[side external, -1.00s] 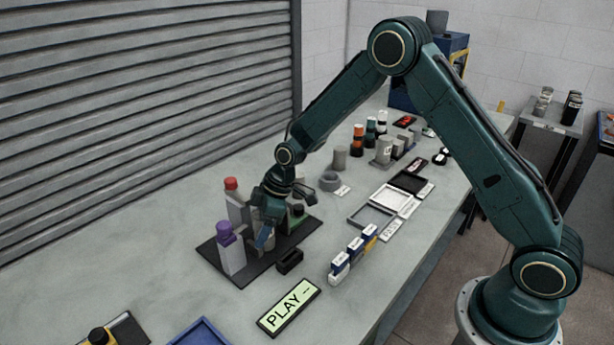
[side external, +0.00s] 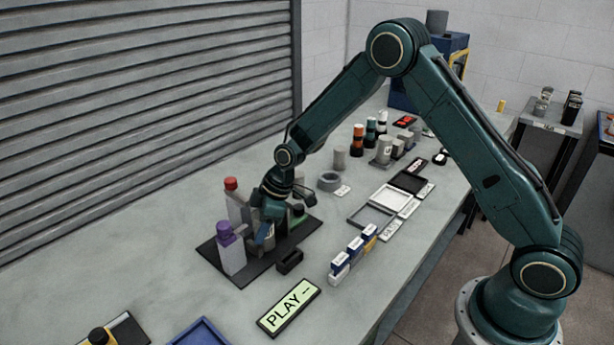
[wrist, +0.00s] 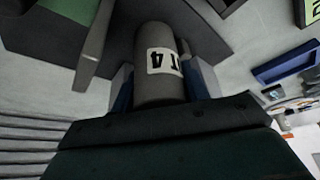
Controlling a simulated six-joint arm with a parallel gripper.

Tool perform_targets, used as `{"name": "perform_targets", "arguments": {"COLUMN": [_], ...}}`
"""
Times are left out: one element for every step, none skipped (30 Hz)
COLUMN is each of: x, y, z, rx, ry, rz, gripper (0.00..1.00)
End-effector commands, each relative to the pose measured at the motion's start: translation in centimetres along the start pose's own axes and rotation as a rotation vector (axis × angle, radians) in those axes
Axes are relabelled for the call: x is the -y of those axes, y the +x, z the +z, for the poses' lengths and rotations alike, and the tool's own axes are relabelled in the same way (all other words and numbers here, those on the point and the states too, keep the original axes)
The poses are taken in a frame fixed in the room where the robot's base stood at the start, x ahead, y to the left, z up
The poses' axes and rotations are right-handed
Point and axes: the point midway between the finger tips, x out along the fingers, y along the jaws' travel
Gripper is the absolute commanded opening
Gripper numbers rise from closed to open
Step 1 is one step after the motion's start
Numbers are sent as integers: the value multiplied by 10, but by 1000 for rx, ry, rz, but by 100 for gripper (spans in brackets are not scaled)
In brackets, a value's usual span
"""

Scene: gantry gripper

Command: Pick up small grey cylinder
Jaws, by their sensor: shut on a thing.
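The small grey cylinder (wrist: 157,92) shows in the wrist view, with a white label reading what looks like "T4". My gripper (wrist: 160,88) has a blue-lined finger on each side of it and is shut on it. In the side external view my gripper (side external: 268,236) points down over the black base plate (side external: 243,281), among the upright blocks. There the cylinder is mostly hidden by my gripper, and I cannot tell whether it still touches the plate.
A red-capped grey block (side external: 234,205) and a purple-capped block (side external: 231,252) stand close to my gripper. A small black holder (side external: 289,261) and a "PLAY" sign (side external: 290,307) lie in front. Grey trays (side external: 371,217) are to the right.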

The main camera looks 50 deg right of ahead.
Motion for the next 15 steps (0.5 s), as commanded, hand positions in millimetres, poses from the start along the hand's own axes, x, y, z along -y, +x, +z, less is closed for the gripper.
{"name": "perform_targets", "arguments": {"x": [0, 0, 0, 0, 0, 0, 0, -1, -1, -1, -1, -1, -1, 0, 3], "y": [-1, -1, -1, -1, -1, -2, -2, -3, -4, -6, -7, -10, -12, -13, -13], "z": [-1, -1, -1, -1, -1, -1, -2, -2, -3, -3, -4, -5, -6, -6, -3], "rx": [-2, -2, -2, -2, -2, -2, -3, -3, -3, -3, -4, -4, -4, -3, -2], "ry": [-1, -1, -1, -1, -1, -1, -1, -1, -1, -2, -2, -2, -2, -1, -1], "rz": [1, 1, 1, 1, 1, 2, 2, 2, 3, 3, 3, 4, 4, 3, 2], "gripper": [8, 8, 8, 8, 8, 8, 8, 8, 8, 8, 8, 8, 8, 8, 8]}}
